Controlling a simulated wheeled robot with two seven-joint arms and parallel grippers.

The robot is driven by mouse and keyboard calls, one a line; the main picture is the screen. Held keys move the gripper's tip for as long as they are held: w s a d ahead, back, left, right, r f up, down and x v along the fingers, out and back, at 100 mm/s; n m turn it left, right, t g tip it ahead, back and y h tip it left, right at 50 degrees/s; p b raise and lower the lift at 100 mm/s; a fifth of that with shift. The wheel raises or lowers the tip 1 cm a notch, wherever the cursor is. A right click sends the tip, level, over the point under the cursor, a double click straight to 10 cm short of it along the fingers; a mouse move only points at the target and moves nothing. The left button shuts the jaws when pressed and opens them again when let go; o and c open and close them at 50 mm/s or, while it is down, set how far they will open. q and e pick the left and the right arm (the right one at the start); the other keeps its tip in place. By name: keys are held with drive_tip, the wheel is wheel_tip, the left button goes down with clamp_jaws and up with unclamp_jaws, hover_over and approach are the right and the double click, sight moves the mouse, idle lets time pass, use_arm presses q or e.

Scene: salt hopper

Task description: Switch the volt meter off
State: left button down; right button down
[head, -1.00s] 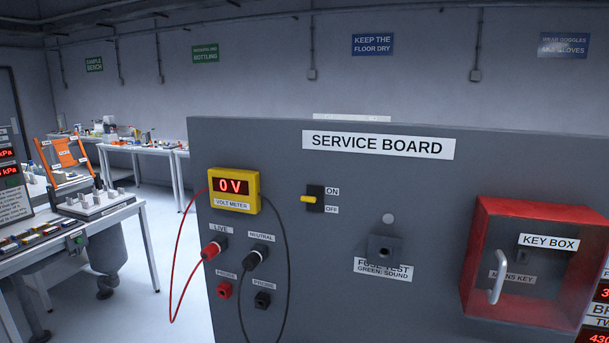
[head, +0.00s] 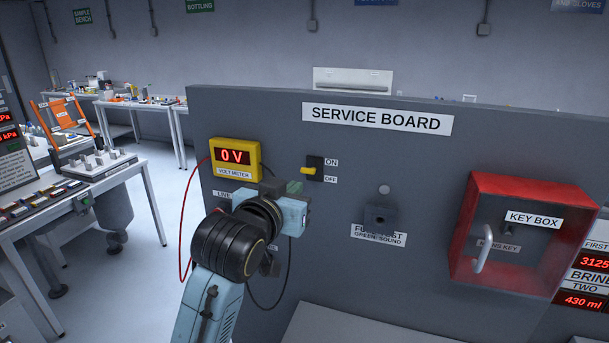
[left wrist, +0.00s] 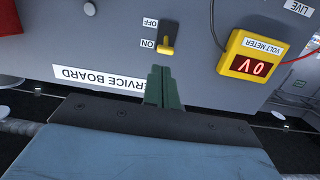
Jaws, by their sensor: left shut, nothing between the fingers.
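The volt meter (head: 236,160) is a yellow box with a red "0 V" display at the board's upper left; it also shows upside down in the left wrist view (left wrist: 250,55). To its right is a switch (head: 315,168) with a black plate and yellow lever, labelled ON above and OFF below. In the left wrist view the lever (left wrist: 167,48) lies beside the ON label. My left gripper (head: 293,187) is shut and empty, just below the switch in the head view; in the left wrist view its fingertips (left wrist: 162,72) appear close to the lever, contact unclear. My right gripper is out of view.
The grey service board (head: 420,160) carries a fuse test socket (head: 380,216) and a red key box (head: 513,235). Red and black leads hang below the meter, partly behind my left arm. A side bench (head: 80,190) stands at left.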

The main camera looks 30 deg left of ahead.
use_arm(q)
drive_tip(key=shift+n+t+y, duration=0.4)
drive_tip(key=shift+t+y, duration=0.1)
drive_tip(key=shift+t, duration=0.1)
drive_tip(key=r, duration=0.2)
drive_tip(key=a+r, duration=0.1)
drive_tip(key=r, duration=0.1)
drive_tip(key=shift+w+r, duration=0.2)
drive_tip(key=shift+r, duration=0.15)
drive_tip(key=shift+w, duration=0.15)
drive_tip(key=p, duration=0.2)
hover_over(311, 170)
drive_tip(key=shift+s+a, duration=0.3)
drive_tip(key=shift+a, duration=0.15)
drive_tip(key=f, duration=0.2)
drive_tip(key=s+f+p, duration=0.1)
drive_tip(key=f, duration=0.1)
drive_tip(key=shift+d, duration=0.15)
